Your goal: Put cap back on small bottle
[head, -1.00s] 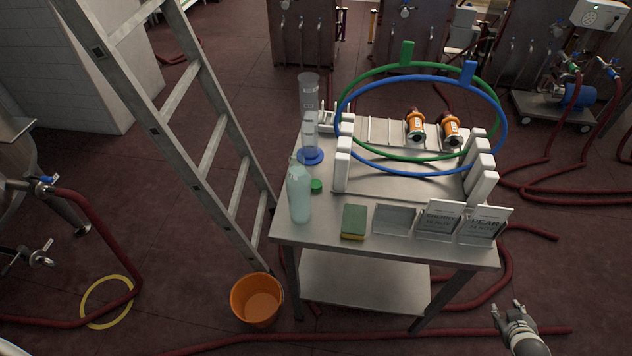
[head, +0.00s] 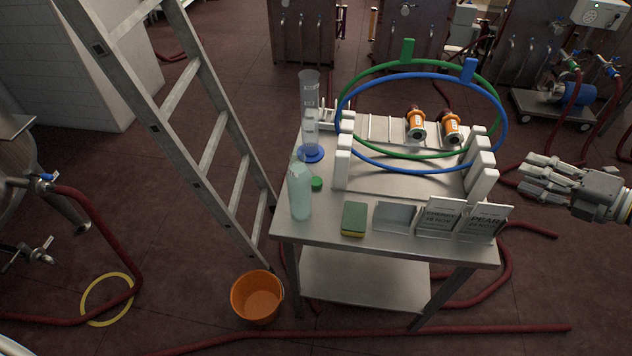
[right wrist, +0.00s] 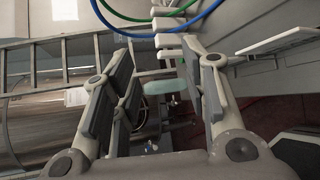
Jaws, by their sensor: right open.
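A pale green translucent bottle (head: 300,190) stands upright at the left front of the steel table (head: 336,223). A small green cap (head: 316,184) lies on the table just right of the bottle and apart from it. My right gripper (head: 524,178) is open and empty, to the right of the table and well away from bottle and cap. My left gripper is not in view.
A green and yellow sponge (head: 354,218), sign holders (head: 437,217) and white upright blocks (head: 343,162) stand on the table. Green and blue hoops (head: 488,85) rise above it. A graduated cylinder (head: 310,110) stands behind the bottle. A ladder (head: 200,100) is close on the left.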

